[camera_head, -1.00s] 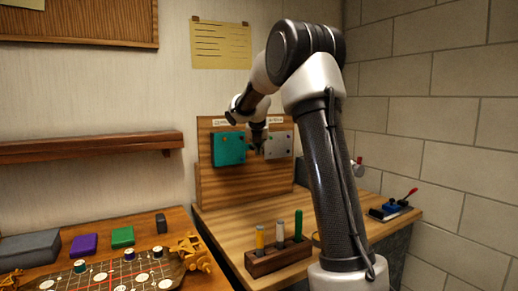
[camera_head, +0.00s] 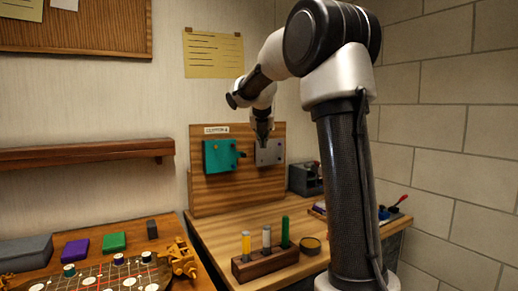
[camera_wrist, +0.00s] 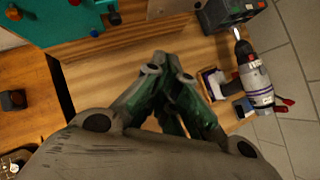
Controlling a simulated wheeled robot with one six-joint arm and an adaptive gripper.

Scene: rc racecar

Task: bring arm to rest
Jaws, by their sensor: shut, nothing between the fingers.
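My gripper (camera_wrist: 167,72) is shut and empty in the wrist view, its fingertips together above the wooden bench. In the head view my gripper (camera_head: 262,143) hangs in front of the upright wooden board (camera_head: 237,190), near the grey plate (camera_head: 270,153) and to the right of the teal plate (camera_head: 221,156). My arm is raised and bent, with the wrist pointing down. The teal plate also shows at the top left of the wrist view (camera_wrist: 70,22).
A wooden holder (camera_head: 266,262) with several coloured sticks stands on the bench. A drill (camera_wrist: 255,80) and a dark box (camera_wrist: 228,10) lie to the right in the wrist view. A lower table (camera_head: 190,275) with coloured blocks stands at left. A shelf (camera_head: 85,153) is on the wall.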

